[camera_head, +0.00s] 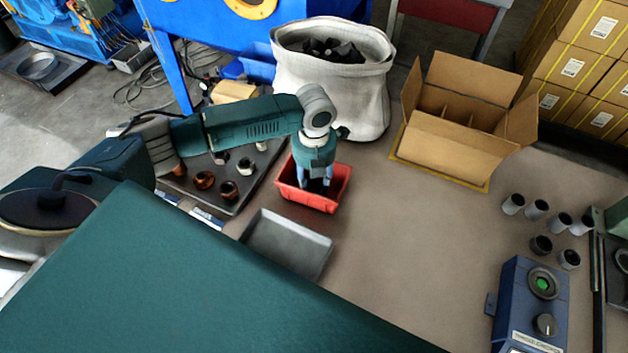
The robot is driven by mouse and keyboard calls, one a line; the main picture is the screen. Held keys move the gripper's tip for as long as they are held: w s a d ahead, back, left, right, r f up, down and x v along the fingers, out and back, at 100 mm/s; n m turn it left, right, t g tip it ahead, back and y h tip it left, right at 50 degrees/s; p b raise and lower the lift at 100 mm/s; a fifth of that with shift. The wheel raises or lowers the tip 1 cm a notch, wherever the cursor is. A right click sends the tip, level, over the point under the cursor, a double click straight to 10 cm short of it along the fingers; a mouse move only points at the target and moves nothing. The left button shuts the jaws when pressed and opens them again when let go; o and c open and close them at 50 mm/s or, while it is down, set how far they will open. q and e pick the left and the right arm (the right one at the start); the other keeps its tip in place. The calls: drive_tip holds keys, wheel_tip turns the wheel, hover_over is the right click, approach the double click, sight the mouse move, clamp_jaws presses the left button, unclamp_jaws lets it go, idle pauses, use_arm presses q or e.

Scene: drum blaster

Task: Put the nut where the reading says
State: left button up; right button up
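My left gripper (315,186) points down into a red bin (291,193), with its two fingers apart. Something dark shows between them, but I cannot tell whether they hold a nut. A dark tray (238,207) left of the bin carries several nuts, among them a rusty nut (203,180), a dark brown nut (228,191) and a grey nut (245,166). A blue checker device (520,300) at the lower right has a green-lit round window (543,284) and a knob. Its label is too small to read fully. My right gripper is not in view.
An empty grey tray (287,245) lies in front of the red bin. A white sack (345,95) of dark pieces and an open cardboard box (455,145) stand behind. Several grey cylinders (560,222) stand at the right. The middle of the table (420,240) is clear.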

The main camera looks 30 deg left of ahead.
use_arm(q)
drive_tip(key=o, duration=0.4)
drive_tip(key=shift+r, duration=0.5)
wheel_tip(320, 180, up, 12)
drive_tip(key=shift+f+b, duration=0.15)
drive_tip(key=shift+b, duration=0.75)
